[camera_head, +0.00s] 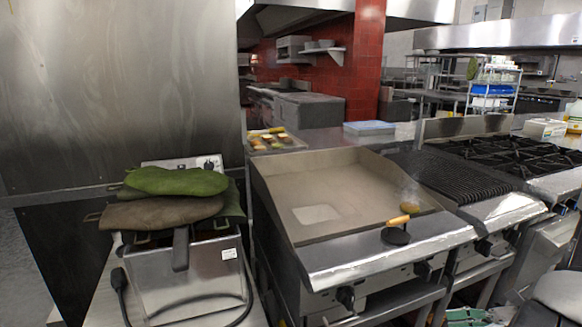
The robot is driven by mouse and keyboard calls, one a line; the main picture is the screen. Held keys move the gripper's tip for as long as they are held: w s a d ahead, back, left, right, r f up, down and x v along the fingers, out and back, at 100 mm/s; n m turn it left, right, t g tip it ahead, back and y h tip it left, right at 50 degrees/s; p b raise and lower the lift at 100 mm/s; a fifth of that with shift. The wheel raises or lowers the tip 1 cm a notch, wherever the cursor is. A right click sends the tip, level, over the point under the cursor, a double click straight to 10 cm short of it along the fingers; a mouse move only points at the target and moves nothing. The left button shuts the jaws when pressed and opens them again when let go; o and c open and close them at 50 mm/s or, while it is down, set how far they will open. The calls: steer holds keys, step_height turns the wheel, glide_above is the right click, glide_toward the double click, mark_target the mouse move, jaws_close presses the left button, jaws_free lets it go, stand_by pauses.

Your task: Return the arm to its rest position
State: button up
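My gripper does not show in the head view, so its pose and whether it holds anything are hidden. A flat griddle (335,180) fills the middle of the view. A small browned piece of food (410,208) lies on its right part with faint smoke above it. A dark press with a wooden handle (397,232) rests at the griddle's front edge.
A steel fryer (190,278) with green and brown cloth-like pieces (175,181) on top stands at the left. A tray of food (273,140) sits behind the griddle. A ridged grill (465,175) and burners (510,153) stand at the right. A pale rounded object (560,295) is at the lower right.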

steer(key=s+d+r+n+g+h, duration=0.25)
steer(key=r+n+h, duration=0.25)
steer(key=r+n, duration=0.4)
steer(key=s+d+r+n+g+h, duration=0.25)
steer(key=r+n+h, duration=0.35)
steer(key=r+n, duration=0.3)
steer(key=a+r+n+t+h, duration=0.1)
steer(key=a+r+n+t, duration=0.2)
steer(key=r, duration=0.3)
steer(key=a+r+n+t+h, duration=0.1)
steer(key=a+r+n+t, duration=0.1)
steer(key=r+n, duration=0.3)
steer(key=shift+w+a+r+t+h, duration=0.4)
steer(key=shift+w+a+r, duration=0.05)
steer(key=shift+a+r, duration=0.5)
